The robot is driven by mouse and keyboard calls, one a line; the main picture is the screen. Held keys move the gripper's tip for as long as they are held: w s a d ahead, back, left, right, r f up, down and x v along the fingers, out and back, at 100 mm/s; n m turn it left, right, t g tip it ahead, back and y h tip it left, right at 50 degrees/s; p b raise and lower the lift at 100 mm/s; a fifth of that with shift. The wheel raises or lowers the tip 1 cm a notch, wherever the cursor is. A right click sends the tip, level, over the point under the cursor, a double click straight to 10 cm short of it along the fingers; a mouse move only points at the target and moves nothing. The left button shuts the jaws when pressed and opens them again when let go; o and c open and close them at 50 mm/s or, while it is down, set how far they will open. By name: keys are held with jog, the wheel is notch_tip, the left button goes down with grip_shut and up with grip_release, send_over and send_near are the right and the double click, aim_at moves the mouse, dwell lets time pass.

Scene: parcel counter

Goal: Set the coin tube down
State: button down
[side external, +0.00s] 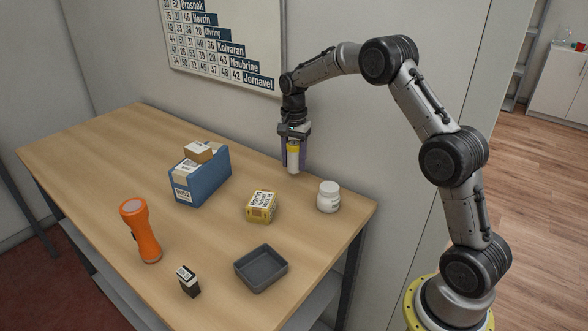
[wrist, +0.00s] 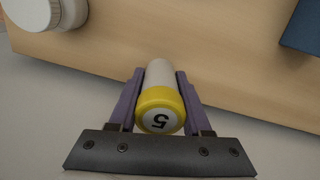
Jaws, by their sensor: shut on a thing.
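The coin tube (side external: 293,158) is a white cylinder with a yellow end cap marked 5. My gripper (side external: 294,165) is shut on it, with a purple finger on each side. In the wrist view, the coin tube (wrist: 160,98) stands between the fingers of my gripper (wrist: 158,88), its yellow cap toward the camera. In the side view it is upright at the wooden counter's (side external: 90,150) back edge. I cannot tell whether its lower end touches the wood.
A white jar (side external: 328,197) stands to the right, a yellow box (side external: 261,206) in front. A blue holder (side external: 205,183) with boxes is to the left.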

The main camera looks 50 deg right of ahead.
aim_at(294, 169)
jog(key=shift+f, duration=1.45)
jog(key=shift+f, duration=0.15)
jog(key=shift+c, duration=1.7)
grip_release()
